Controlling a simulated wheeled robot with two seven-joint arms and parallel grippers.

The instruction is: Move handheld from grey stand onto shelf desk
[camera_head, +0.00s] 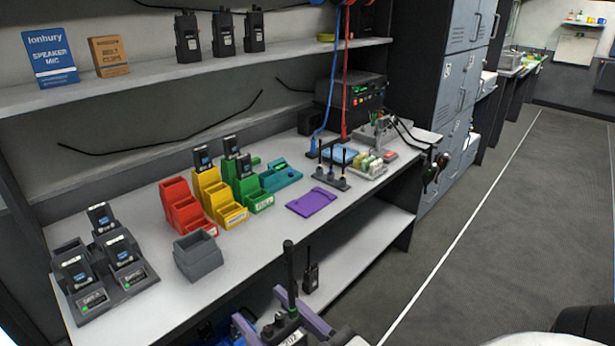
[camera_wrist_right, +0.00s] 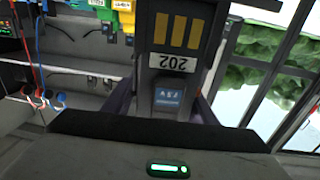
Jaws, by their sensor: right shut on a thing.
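My right gripper (camera_head: 284,308) is shut on a black handheld (camera_head: 291,338) with a long antenna and a label reading 202. The handheld also shows in the right wrist view (camera_wrist_right: 172,62), between the purple fingers. In the head view it is upright, in front of the desk's front edge, with its lower part cut off by the frame. A small grey stand (camera_head: 198,258) is on the white desk (camera_head: 165,308) and looks empty. A larger dark grey stand (camera_head: 128,282) with several handhelds is at the left. My left gripper is not in view.
Red (camera_head: 186,207), yellow (camera_head: 219,203) and green bins stand behind the grey stand. A purple plate (camera_head: 312,202) and antenna rack (camera_head: 332,170) lie to the right. Another handheld (camera_head: 310,274) stands on the lower shelf (camera_head: 365,245). Several handhelds stand on the upper shelf (camera_head: 150,82).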

